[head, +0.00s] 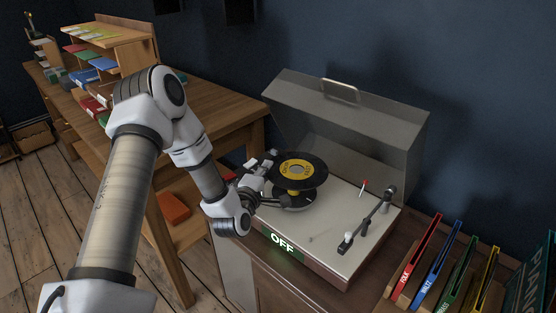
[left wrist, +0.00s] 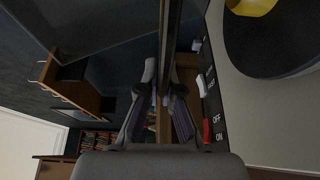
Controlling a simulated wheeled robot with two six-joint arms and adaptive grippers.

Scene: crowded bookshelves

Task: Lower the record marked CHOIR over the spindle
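A black record (head: 318,174) with a yellow label hangs roughly level above the turntable; its lettering is too small to read. My left gripper (head: 268,180) is at its left rim and appears shut on it. In the left wrist view, a dark edge-on strip (left wrist: 171,50) that looks like the record runs between the fingers (left wrist: 163,100). Below is the dark platter (head: 296,204), also in the left wrist view (left wrist: 265,45), with a yellow piece (head: 293,192) at its middle, partly hidden by the record. The spindle tip is not clearly visible. My right gripper is not in view.
The player's grey lid (head: 350,115) stands open behind. The tonearm (head: 368,218) lies to the platter's right. A green-lit OFF sign (head: 282,244) is on the front. Coloured record sleeves (head: 440,270) stand at right. A wooden table (head: 215,105) with books is at left.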

